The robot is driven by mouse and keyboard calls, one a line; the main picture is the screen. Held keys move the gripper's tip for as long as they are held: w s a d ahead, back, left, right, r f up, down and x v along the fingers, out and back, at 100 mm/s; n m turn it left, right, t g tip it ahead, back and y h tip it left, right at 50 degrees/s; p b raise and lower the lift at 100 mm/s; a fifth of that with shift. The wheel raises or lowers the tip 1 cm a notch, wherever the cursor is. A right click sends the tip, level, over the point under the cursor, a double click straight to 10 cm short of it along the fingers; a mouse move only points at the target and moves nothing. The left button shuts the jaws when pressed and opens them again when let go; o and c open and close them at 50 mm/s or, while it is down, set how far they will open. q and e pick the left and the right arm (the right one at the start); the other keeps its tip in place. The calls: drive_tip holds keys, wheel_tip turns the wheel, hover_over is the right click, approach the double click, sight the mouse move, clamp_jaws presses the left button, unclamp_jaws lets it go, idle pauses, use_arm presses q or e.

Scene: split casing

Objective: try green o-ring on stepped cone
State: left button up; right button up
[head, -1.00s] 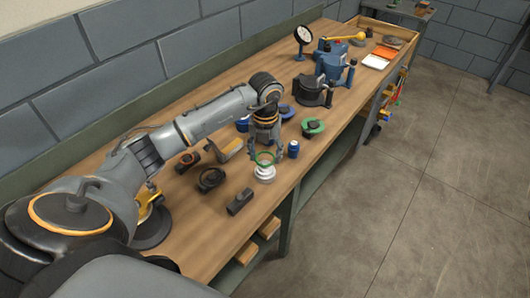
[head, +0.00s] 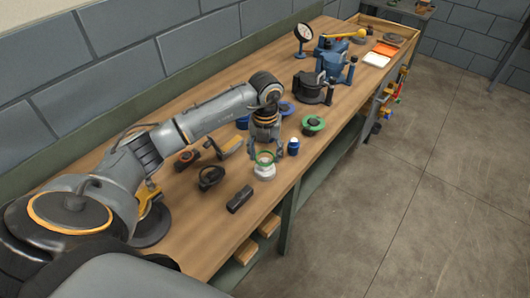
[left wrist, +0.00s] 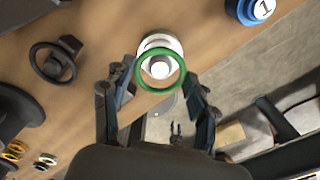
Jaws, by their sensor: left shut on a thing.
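The green o-ring (head: 265,161) is in my left gripper (head: 264,148), which points down over the bench. In the left wrist view the ring (left wrist: 137,80) lies between the two fingertips (left wrist: 160,88). The white stepped cone (head: 264,173) stands upright on the bench directly under the ring. In the left wrist view the cone (left wrist: 159,41) shows through and behind the ring, its round top inside the ring's outline. I cannot tell whether the ring is around the cone's top or just above it. My right gripper is not in view.
A blue cylinder (head: 293,147) stands close right of the cone. A black block (head: 240,199) and a black ring-shaped part (head: 210,177) lie nearer and left. A green-flanged part (head: 313,125) and a blue machine (head: 334,62) are farther along. The bench's front edge is close.

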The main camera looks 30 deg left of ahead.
sight(265, 160)
use_arm(q)
drive_tip(key=shift+f+b, duration=1.15)
drive_tip(key=shift+f, duration=0.35)
drive_tip(key=o, duration=0.8)
drive_tip(key=shift+r+p, duration=3.15)
drive_tip(key=shift+r, duration=1.4)
